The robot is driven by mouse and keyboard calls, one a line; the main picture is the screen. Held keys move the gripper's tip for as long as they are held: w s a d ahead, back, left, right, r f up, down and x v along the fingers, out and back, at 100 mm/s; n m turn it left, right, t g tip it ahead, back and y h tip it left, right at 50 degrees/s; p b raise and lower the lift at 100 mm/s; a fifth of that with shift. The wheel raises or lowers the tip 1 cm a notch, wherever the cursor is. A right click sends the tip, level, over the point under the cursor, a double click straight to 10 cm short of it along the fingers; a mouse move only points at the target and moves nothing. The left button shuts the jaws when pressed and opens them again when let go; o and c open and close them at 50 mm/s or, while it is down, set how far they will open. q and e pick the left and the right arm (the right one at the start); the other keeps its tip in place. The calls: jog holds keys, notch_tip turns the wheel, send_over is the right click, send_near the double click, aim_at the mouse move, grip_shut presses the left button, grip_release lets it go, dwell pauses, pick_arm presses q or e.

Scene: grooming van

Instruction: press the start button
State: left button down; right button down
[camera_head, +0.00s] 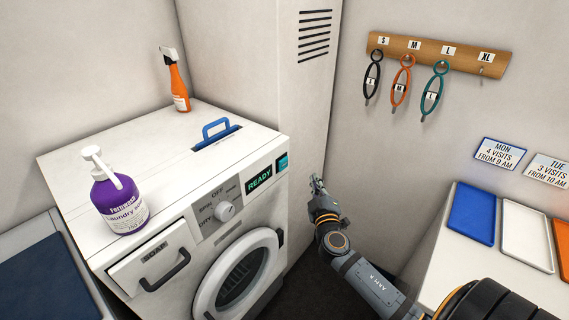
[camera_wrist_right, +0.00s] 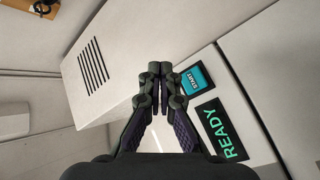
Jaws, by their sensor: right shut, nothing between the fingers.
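The start button (camera_head: 282,164) is a teal square at the right end of the washing machine's (camera_head: 165,190) front panel. In the right wrist view it (camera_wrist_right: 196,77) is labelled START and lies just right of my fingertips. The green READY display (camera_head: 259,179) is beside it and also shows in the wrist view (camera_wrist_right: 222,130). My right gripper (camera_head: 317,182) is shut and empty, to the right of the button in the head view and apart from it. The same gripper fills the middle of the wrist view (camera_wrist_right: 163,88). My left gripper is not in view.
A purple laundry bottle (camera_head: 118,203), an orange spray bottle (camera_head: 175,83) and a blue handle (camera_head: 216,128) are on the machine's top. A vented cabinet wall (camera_head: 300,100) stands behind. Looped leads hang from a wooden rack (camera_head: 435,55). Coloured trays (camera_head: 527,235) lie at right.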

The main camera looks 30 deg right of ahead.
aim_at(283, 164)
jog(key=w+a, duration=0.3)
jog(key=w, duration=0.5)
jog(key=shift+a, duration=0.2)
jog(key=shift+w+f, duration=0.1)
jog(key=shift+w, duration=0.1)
dwell(1.3)
jog(key=shift+w+a, duration=0.15)
jog(key=shift+w, duration=0.15)
